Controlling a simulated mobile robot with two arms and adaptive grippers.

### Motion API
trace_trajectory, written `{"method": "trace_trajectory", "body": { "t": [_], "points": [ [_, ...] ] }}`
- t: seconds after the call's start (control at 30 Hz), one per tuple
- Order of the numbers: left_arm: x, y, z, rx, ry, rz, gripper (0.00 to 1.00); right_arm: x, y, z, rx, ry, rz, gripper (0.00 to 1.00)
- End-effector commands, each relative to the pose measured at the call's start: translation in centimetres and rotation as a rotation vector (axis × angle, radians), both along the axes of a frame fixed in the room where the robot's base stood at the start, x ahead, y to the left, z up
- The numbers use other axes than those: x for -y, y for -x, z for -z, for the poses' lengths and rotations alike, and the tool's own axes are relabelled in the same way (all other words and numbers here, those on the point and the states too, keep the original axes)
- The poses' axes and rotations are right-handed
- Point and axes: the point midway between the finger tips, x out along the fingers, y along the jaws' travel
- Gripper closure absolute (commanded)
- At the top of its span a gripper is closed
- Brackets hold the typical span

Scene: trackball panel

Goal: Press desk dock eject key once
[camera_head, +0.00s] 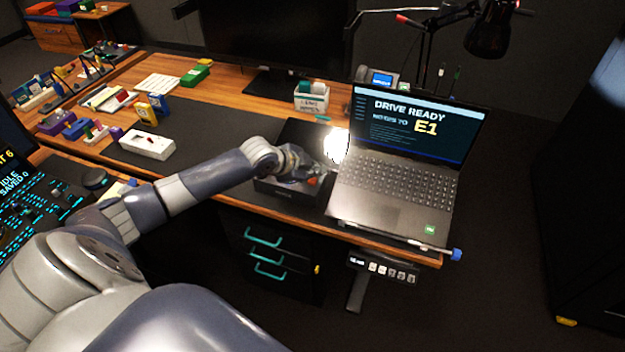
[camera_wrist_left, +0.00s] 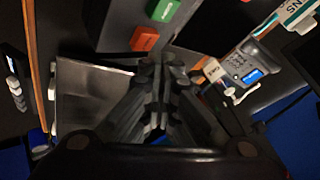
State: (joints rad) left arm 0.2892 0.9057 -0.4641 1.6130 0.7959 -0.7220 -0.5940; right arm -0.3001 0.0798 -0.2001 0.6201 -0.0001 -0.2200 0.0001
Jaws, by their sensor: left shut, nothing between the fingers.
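The desk dock (camera_head: 285,193) is a low black box at the desk's front edge, left of the laptop. An orange key (camera_head: 313,181) shows on its top beside my left gripper (camera_head: 308,170). In the left wrist view the dock's grey face carries an orange key (camera_wrist_left: 145,38) and a green key (camera_wrist_left: 166,9). I cannot read a label on either key. My left gripper (camera_wrist_left: 158,70) is shut and empty. Its fingertips appear just below the orange key in that picture; I cannot tell whether they touch the dock. My right gripper is not in view.
An open laptop (camera_head: 390,195) stands right of the dock and reads "DRIVE READY" and "E1". A white box (camera_head: 147,145) lies left on the dark mat (camera_head: 215,130). A phone (camera_wrist_left: 243,68) and a lamp (camera_head: 487,35) are behind the laptop.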

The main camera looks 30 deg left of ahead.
Motion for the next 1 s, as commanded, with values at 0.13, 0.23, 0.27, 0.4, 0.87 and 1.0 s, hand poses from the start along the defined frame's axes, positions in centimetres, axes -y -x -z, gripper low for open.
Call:
{"method": "trace_trajectory", "body": {
  "t": [0.13, 0.23, 0.27, 0.4, 0.87, 1.0],
  "points": [
    [-0.01, 0.00, -0.01, 0.000, 0.000, 0.000, 1.00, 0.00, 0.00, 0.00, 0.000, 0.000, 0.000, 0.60],
    [-0.01, -0.01, -0.02, 0.000, 0.000, 0.000, 1.00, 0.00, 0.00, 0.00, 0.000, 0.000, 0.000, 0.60],
    [-0.01, -0.01, -0.02, 0.000, 0.000, 0.000, 1.00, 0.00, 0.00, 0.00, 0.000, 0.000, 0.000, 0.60],
    [-0.02, 0.00, -0.01, 0.000, 0.000, 0.000, 1.00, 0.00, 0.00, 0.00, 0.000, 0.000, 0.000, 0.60],
    [0.02, 0.00, 0.73, 0.000, 0.000, 0.000, 1.00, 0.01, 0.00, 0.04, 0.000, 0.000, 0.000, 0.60],
    [0.02, 0.00, 0.82, 0.000, -0.001, 0.001, 1.00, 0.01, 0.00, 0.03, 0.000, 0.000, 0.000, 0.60]
  ]
}}
